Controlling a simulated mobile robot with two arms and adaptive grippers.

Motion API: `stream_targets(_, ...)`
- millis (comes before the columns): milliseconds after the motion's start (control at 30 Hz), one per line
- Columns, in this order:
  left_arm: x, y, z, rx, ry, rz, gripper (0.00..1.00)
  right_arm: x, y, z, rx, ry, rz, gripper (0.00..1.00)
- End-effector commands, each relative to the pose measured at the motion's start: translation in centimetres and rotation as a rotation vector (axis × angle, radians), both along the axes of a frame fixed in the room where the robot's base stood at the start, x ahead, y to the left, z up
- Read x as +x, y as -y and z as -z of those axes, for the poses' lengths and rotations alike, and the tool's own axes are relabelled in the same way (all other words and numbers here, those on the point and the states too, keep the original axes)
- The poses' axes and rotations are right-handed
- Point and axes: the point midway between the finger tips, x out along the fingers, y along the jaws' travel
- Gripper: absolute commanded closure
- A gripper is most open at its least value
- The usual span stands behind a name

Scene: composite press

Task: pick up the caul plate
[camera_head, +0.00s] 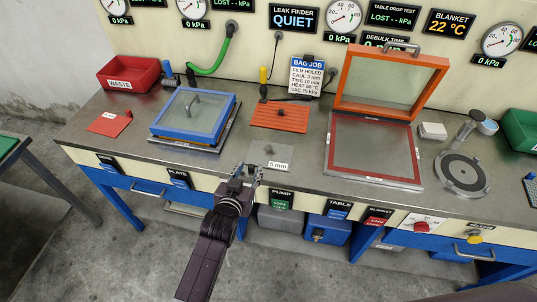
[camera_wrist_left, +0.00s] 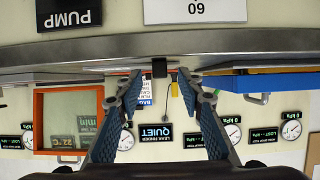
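A thin grey plate (camera_head: 270,158) with a "5 mm" label and a small dark knob lies flat near the table's front edge; it looks like the caul plate. My left gripper (camera_head: 247,172) is at the front edge, just in front and left of the plate. The left wrist view is upside down and shows the left gripper (camera_wrist_left: 160,78) open, with fingers apart. A small dark block, perhaps the knob (camera_wrist_left: 159,67), appears between the fingertips; I cannot tell whether it is touched. My right gripper is not in view.
A blue-framed lid (camera_head: 192,115) stands left and an orange ribbed mat (camera_head: 279,117) lies behind the plate. An open orange-framed press (camera_head: 374,150) is at right. A red waste bin (camera_head: 128,75) and a red sheet (camera_head: 109,123) lie far left. The table's front edge is close.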

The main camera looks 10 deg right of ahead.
Motion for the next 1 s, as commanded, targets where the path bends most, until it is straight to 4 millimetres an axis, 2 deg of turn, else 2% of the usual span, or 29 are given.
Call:
stream_targets(133,0.94,0.35,0.36,0.000,0.000,0.000,0.65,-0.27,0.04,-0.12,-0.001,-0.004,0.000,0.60)
stream_targets(433,1.10,0.38,0.49,0.000,0.001,0.000,0.65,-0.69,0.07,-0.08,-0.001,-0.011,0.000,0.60)
stream_targets(733,1.09,0.37,0.49,0.000,0.000,0.000,0.98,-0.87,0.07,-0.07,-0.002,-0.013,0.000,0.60)
stream_targets(1000,1.13,0.39,0.35,-0.002,0.003,0.000,1.00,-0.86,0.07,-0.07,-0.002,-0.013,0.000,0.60)
